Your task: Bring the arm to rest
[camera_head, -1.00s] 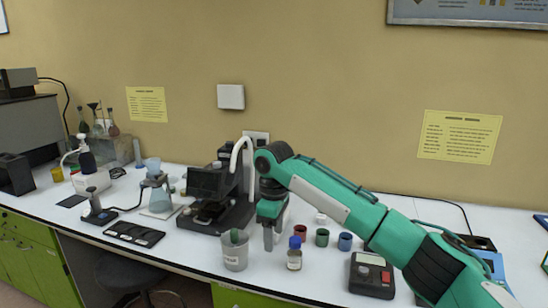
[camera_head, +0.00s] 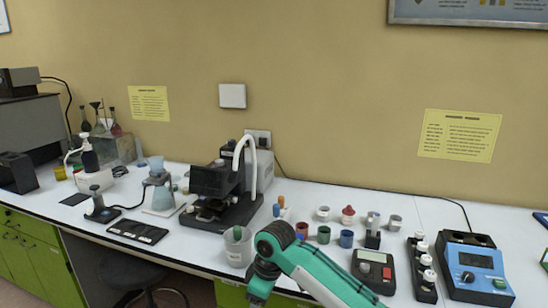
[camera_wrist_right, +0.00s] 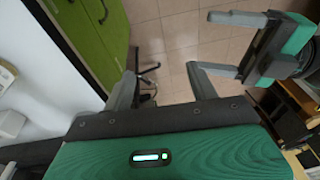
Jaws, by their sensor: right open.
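My right arm (camera_head: 305,270) comes in low from the bottom of the head view, bent down in front of the bench edge. Its hand is mostly cut off by the bottom of that view. In the right wrist view my right gripper (camera_wrist_right: 160,72) has its two grey fingers apart with nothing between them, over the tiled floor beside the green cabinet. My left gripper (camera_wrist_right: 216,43) shows at the upper right of the wrist view, teal and grey, with its fingers apart and empty. It is not in the head view.
The white bench (camera_head: 190,235) holds a beaker (camera_head: 237,252), a black microscope-like device (camera_head: 222,200), a red-button meter (camera_head: 374,268), a blue instrument (camera_head: 474,262) and small coloured cups (camera_head: 324,234). A dark stool (camera_head: 135,270) stands below. Green cabinet fronts (camera_wrist_right: 95,32) are close to my right gripper.

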